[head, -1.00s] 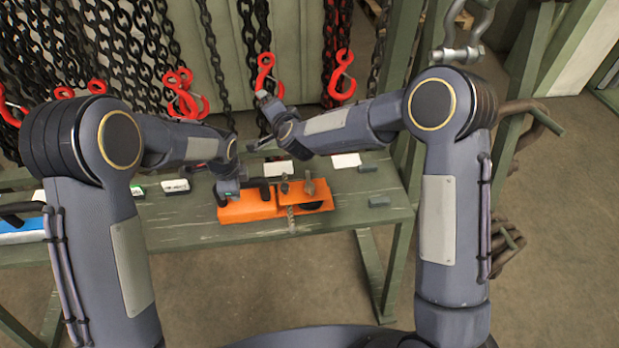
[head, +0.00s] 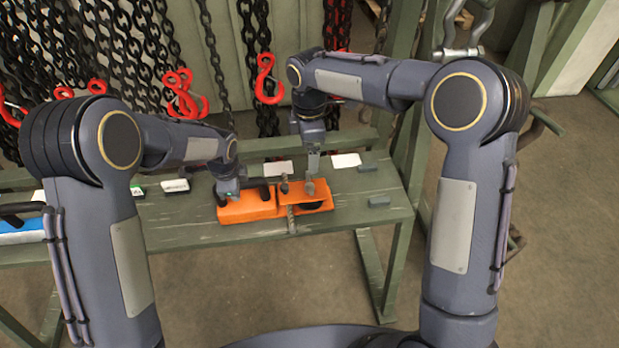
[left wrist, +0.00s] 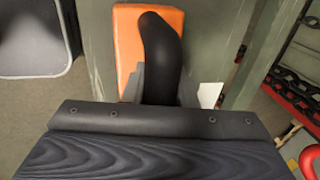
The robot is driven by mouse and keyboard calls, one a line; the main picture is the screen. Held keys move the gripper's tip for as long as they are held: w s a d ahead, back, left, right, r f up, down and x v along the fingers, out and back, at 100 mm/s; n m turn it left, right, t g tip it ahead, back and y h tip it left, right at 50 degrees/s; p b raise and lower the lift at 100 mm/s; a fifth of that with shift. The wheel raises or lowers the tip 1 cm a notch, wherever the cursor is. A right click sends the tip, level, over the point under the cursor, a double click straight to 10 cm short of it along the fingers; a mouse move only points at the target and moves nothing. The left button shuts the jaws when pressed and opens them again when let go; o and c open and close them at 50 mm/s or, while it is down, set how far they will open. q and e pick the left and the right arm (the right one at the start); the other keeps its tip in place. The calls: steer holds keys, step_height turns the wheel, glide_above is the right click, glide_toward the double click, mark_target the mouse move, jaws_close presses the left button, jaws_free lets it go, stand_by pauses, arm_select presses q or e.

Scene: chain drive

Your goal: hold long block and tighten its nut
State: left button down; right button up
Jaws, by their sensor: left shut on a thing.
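The orange long block (head: 247,208) lies on the green bench with a second orange part (head: 318,199) to its right. Its orange surface also shows in the left wrist view (left wrist: 127,40). My left gripper (left wrist: 160,92) is shut on the block's black curved handle (left wrist: 160,40), at the block's left end in the head view. My right gripper (head: 312,172) points down just above a small brownish knob (head: 309,187) on the right part. Contact with it and the finger opening are too small to tell. A darker upright stud (head: 284,187) stands left of it; I cannot tell which is the nut.
A grey block (head: 379,201) lies on the bench to the right. White cards (head: 346,160) stand behind. Chains with red hooks (head: 266,78) hang behind the bench.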

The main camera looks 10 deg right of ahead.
mark_target(309, 180)
step_height(309, 180, down, 12)
steer(key=shift+s+d+r, duration=0.1)
stand_by(0.4)
steer(key=c, duration=1)
